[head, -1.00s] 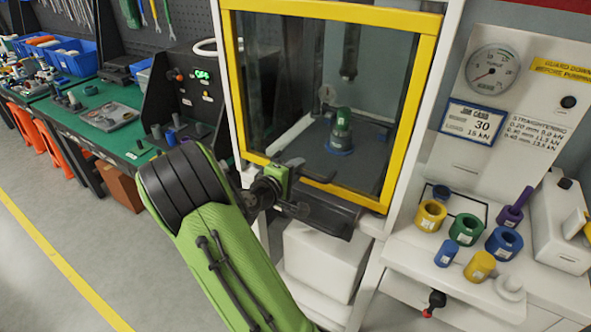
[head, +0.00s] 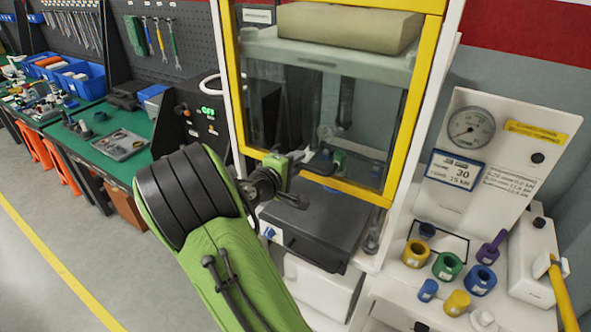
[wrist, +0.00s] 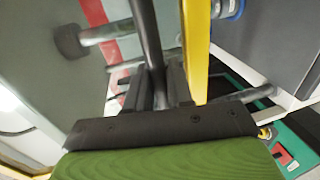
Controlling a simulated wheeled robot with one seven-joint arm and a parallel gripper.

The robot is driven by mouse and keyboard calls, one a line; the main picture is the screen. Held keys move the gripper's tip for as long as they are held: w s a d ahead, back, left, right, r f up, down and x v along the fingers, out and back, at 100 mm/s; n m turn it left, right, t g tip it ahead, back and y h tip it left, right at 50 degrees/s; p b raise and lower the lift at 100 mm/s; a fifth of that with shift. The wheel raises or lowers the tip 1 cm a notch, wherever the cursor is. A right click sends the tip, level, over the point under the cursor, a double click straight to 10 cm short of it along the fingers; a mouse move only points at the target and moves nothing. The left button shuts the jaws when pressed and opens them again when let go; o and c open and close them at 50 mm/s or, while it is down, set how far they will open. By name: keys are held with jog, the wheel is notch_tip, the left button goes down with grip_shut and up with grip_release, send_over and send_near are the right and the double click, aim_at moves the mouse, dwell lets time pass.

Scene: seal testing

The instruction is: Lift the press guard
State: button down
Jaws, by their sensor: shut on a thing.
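The press guard (head: 345,191) is a clear panel in a yellow frame on the front of the press. Its lower edge is raised above the dark press bed (head: 315,222), leaving a gap between them. My gripper (head: 308,168) is at that lower edge, shut on the guard's dark handle (head: 322,158). In the wrist view, the handle (wrist: 148,40) runs between the fingers (wrist: 156,88), beside the yellow frame (wrist: 197,50). The arm and wrist partly hide the left end of the lower edge.
At right, a white shelf holds several coloured rings and plugs, including a yellow ring (head: 415,253), below a dial gauge (head: 471,127). A yellow-handled lever (head: 562,290) stands farther right. At left is a green-topped workbench (head: 105,135), with open floor before it.

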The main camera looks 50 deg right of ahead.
aim_at(305, 128)
notch_tip(305, 128, up, 8)
jog(key=p, duration=0.5)
jog(key=shift+r, duration=0.15)
jog(key=c, duration=1.1)
grip_release()
jog(key=shift+c, duration=0.2)
jog(key=b+v, duration=0.1)
jog(key=v, duration=1.4)
jog(key=shift+a, duration=0.4)
jog(key=shift+s, duration=0.1)
